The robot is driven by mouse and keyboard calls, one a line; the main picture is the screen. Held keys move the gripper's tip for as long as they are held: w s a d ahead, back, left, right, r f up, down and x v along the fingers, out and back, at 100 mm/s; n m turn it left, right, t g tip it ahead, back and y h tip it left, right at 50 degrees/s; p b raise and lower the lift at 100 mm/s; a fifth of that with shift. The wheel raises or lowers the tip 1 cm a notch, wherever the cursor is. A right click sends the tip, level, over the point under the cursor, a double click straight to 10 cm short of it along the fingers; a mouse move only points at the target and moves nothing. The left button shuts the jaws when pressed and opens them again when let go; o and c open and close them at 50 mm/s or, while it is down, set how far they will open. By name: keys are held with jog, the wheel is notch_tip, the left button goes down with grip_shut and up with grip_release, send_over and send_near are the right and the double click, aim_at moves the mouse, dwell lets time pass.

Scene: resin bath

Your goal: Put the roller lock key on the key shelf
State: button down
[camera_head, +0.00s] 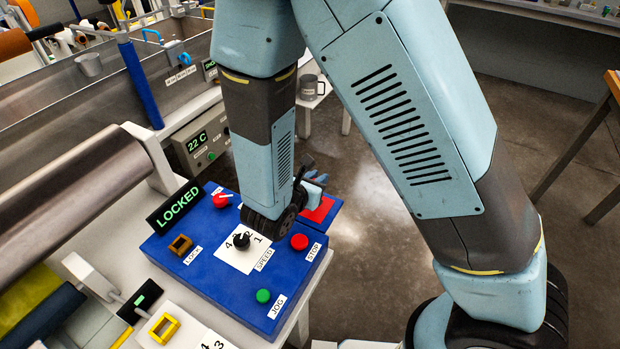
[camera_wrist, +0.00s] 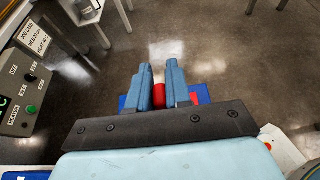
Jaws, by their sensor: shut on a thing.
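My gripper (camera_head: 314,172) is over the key shelf, a blue ledge with a red top (camera_head: 319,211) at the right end of the blue control panel. In the wrist view its two blue fingers (camera_wrist: 160,92) stand a little apart, shut on a red piece (camera_wrist: 158,95), which I take for the roller lock key. The red and blue shelf (camera_wrist: 203,95) shows just beyond and beside the fingers. In the head view my wrist and fingers hide the key. I cannot tell whether the key touches the shelf.
The blue panel (camera_head: 205,275) has a brown lock socket (camera_head: 180,244), a black speed knob (camera_head: 241,240), a red stop button (camera_head: 299,242) and a green jog button (camera_head: 263,296). A sign reads LOCKED (camera_head: 179,204). A steel roller (camera_head: 70,195) lies at left. Open floor is beyond the shelf.

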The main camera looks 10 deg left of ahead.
jog(key=c, duration=1.1)
grip_release()
jog(key=shift+o, duration=0.2)
jog(key=v, duration=1.2)
jog(key=w+d+r+m+g+h, duration=0.1)
jog(key=w+d+r+m+g, duration=0.25)
jog(key=d+r+m, duration=0.4)
jog(key=w+d+r+m+g+h, duration=0.15)
jog(key=d+r+m+g, duration=0.35)
jog(key=d+m, duration=0.5)
jog(key=s+d+r+m+t+y, duration=0.1)
jog(key=s+d+r+m+y, duration=0.2)
jog(key=d+r+m, duration=0.3)
jog(key=s+d+r+m+y, duration=0.3)
jog(key=d+r+m+y, duration=0.1)
jog(key=d+r+m, duration=0.3)
jog(key=shift+d+r+m+t+y, duration=0.2)
jog(key=shift+d+m+t+y, duration=0.2)
jog(key=shift+d, duration=0.6)
